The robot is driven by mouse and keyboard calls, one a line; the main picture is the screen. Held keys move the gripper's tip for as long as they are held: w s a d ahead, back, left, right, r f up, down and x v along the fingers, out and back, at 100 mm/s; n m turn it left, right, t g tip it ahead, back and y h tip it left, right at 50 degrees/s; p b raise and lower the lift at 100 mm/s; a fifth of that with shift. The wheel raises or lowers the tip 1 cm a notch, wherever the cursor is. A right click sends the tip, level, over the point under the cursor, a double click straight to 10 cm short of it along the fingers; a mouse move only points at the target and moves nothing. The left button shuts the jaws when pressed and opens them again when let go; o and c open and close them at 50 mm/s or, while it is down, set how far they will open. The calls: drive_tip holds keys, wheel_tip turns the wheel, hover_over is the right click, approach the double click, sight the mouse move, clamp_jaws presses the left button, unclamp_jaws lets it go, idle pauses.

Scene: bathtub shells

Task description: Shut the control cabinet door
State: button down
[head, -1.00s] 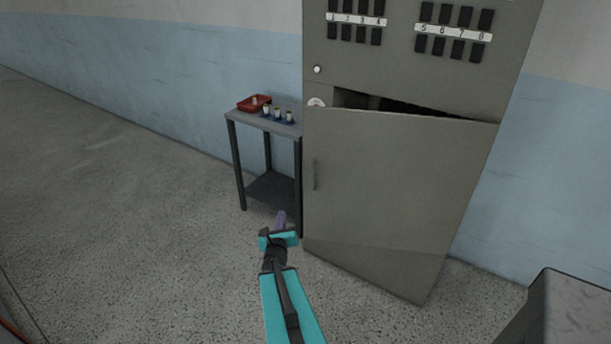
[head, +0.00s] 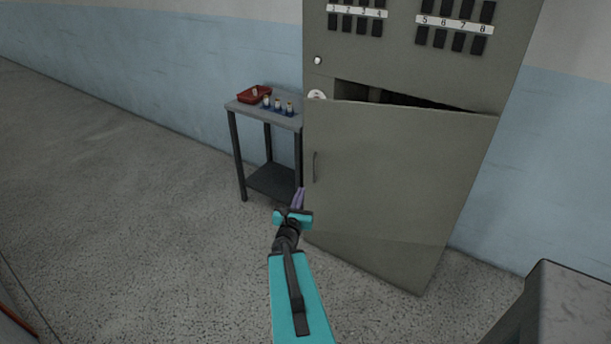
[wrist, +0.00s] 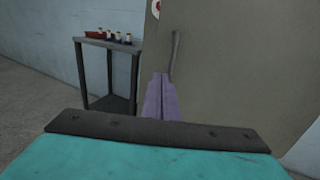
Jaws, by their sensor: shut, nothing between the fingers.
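The grey control cabinet (head: 420,75) stands against the wall. Its lower door (head: 390,190) is partly open, with a dark gap along its top edge and the hinge side at the right. A dark vertical handle (head: 315,167) is on the door's left side; it also shows in the wrist view (wrist: 174,55). My gripper (head: 299,194) has purple fingers, shut and empty, near the door's lower left edge, below the handle. In the wrist view the fingers (wrist: 160,97) point toward the door, below the handle. I cannot tell whether they touch it.
A small dark side table (head: 240,107) stands left of the cabinet, with a red tray (head: 247,97) and several small white-topped items on a blue holder (head: 283,112). A grey block (head: 550,300) is at the lower right. The floor at left is clear.

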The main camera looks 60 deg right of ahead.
sight(309, 166)
drive_tip(key=b+x, duration=0.4)
drive_tip(key=b, duration=0.5)
drive_tip(key=shift+w+d+f, duration=0.15)
drive_tip(key=shift+d, duration=0.25)
drive_tip(key=b+x, duration=0.2)
drive_tip(key=b, duration=0.4)
drive_tip(key=shift+d, duration=0.1)
idle(0.3)
drive_tip(key=shift+p+x, duration=0.75)
drive_tip(key=shift+x, duration=2.5)
drive_tip(key=shift+d, duration=0.15)
